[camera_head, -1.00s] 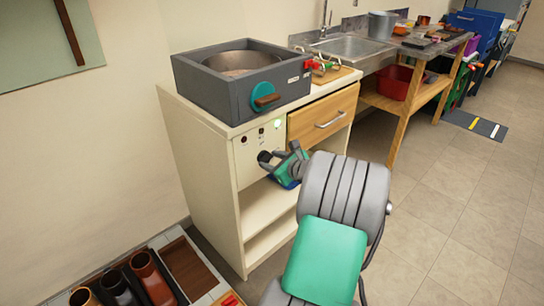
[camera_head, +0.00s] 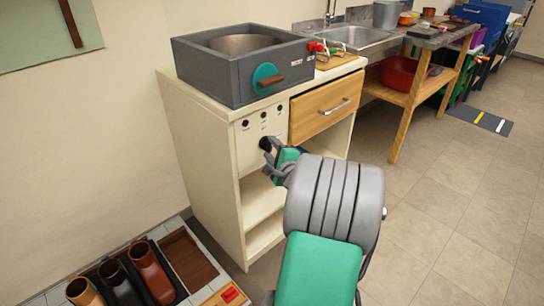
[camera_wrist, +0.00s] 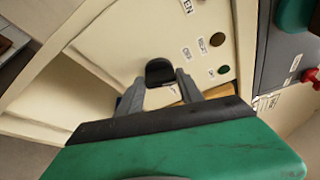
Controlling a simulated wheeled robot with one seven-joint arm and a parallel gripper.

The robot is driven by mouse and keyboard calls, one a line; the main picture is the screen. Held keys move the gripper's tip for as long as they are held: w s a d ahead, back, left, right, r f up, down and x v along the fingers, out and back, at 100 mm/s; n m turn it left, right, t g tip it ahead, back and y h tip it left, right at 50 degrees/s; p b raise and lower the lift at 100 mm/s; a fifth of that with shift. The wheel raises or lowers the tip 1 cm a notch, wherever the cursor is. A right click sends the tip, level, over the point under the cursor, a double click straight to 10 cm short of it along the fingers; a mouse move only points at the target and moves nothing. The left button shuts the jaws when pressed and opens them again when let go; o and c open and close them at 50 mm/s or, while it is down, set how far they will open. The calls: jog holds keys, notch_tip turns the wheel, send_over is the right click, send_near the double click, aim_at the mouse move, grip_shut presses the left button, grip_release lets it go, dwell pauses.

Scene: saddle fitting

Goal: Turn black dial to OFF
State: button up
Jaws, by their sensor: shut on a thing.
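The black dial (camera_head: 265,143) is on the cream front panel of the cabinet, below a row of small round lamps. In the wrist view the dial (camera_wrist: 160,71) shows as a dark rounded knob between my two finger tips. My gripper (camera_head: 271,151) is at the panel, shut on the dial; it also shows in the wrist view (camera_wrist: 160,82). My fingers and palm hide part of the dial and the panel around it. The dial's own markings cannot be read. No lamp on the panel looks lit.
A grey box with a round basin and a teal dial (camera_head: 266,78) stands on the cabinet top. A wooden drawer (camera_head: 327,108) is right of the panel, with open shelves below. A tray of tubes (camera_head: 188,259) is at lower left.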

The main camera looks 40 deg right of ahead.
jog(key=n+b, duration=0.1)
jog(key=f+n+b, duration=0.1)
jog(key=b, duration=0.1)
jog(key=shift+t+h+b, duration=0.3)
jog(key=shift+t+h, duration=0.1)
jog(key=shift+r+n+b, duration=0.1)
jog(key=shift+n+b, duration=0.35)
jog(key=shift+n, duration=0.05)
jog(key=shift+r, duration=0.1)
jog(key=o, duration=1.4)
jog(key=p+v, duration=0.1)
jog(key=v, duration=0.7)
